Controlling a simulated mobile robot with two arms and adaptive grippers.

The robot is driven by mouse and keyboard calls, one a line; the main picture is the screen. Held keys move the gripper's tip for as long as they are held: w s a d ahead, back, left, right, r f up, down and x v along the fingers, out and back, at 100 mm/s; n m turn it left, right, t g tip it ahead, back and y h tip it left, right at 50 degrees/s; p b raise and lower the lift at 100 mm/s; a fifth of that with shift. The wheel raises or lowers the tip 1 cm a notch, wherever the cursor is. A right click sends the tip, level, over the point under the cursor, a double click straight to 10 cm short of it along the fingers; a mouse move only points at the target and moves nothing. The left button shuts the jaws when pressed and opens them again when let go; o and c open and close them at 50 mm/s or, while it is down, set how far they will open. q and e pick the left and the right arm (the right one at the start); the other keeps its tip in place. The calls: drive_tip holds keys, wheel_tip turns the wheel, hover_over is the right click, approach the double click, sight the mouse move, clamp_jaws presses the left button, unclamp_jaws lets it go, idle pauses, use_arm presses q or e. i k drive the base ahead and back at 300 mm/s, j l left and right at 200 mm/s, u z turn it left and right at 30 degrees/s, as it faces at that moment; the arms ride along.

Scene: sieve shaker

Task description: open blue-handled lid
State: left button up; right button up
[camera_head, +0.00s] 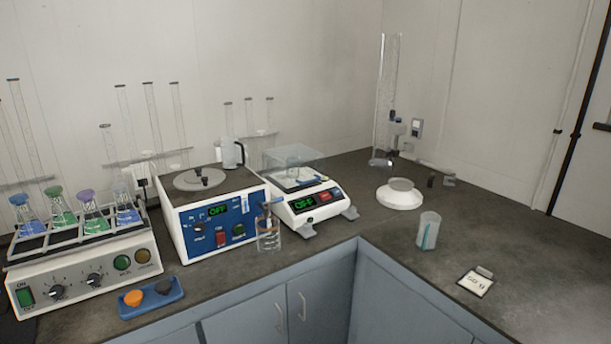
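No lid with a plainly blue handle can be made out at this size. A white and blue machine (210,210) stands in the middle of the left counter, with a round grey lid (200,179) lying flat on top; its knob looks black. To its right, a white balance (310,206) carries a clear box-like cover (293,160) with a small glass vessel inside. A small bluish piece shows near the cover's front edge, too small to tell whether it is a handle. Neither of my grippers is in view.
A shaker (85,275) with several stoppered flasks stands at left, a blue tray (150,298) in front. A small bottle (268,232) stands close before the machine and balance. A beaker (429,231), white round device (400,194) and tall cylinder (386,100) stand at right.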

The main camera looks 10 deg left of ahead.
sight(318, 178)
drive_tip(key=i+l, duration=0.2)
drive_tip(key=i, duration=0.35)
drive_tip(key=i+l+z, duration=0.1)
drive_tip(key=i, duration=0.5)
drive_tip(key=l, duration=0.1)
